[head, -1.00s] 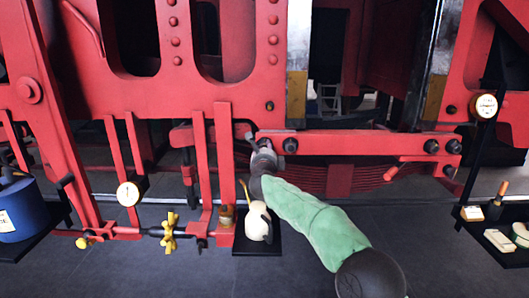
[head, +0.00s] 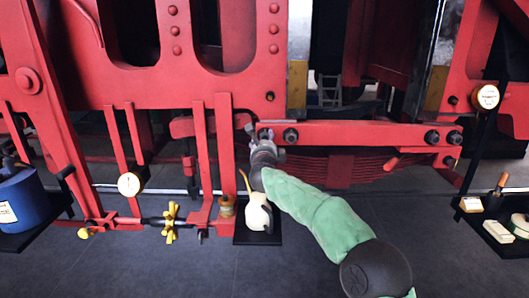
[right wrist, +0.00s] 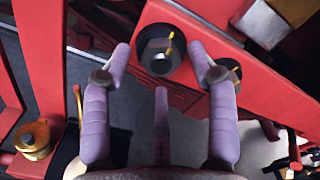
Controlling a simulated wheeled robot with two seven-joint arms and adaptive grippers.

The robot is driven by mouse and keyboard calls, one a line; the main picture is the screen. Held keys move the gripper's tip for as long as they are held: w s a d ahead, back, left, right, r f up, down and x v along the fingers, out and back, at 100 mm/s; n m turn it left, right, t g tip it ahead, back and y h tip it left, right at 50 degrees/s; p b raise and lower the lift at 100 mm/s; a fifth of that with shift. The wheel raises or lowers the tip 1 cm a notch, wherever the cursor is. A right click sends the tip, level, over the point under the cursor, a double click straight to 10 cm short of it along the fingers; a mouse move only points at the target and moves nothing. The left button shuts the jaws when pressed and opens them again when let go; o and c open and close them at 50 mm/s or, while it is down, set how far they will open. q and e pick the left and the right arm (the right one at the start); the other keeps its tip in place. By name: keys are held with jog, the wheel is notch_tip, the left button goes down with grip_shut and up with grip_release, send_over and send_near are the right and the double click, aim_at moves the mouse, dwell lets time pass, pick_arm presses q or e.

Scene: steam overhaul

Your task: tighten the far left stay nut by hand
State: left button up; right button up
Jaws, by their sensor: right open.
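The red stay bar (head: 360,134) runs across the frame, with two dark nuts near each end in the head view. The far left stay nut (right wrist: 158,56) shows in the right wrist view as a dark hex nut with a yellow mark. My right gripper (right wrist: 158,72) is open, its lilac fingers on either side of this nut and apart from it as far as I can tell. In the head view my right gripper (head: 265,138) mostly hides that nut. The neighbouring nut (head: 290,135) lies just right of it, partly behind a finger in the wrist view. My left gripper is out of view.
A cream oil can (head: 258,213) stands on a small dark tray below my right gripper. A red upright (head: 225,150) is close on its left. A yellow wing-handled fitting (head: 171,222) and a blue container (head: 18,200) are further left. A tray of small items stands at the right.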

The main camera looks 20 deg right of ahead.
jog(key=v, duration=1.1)
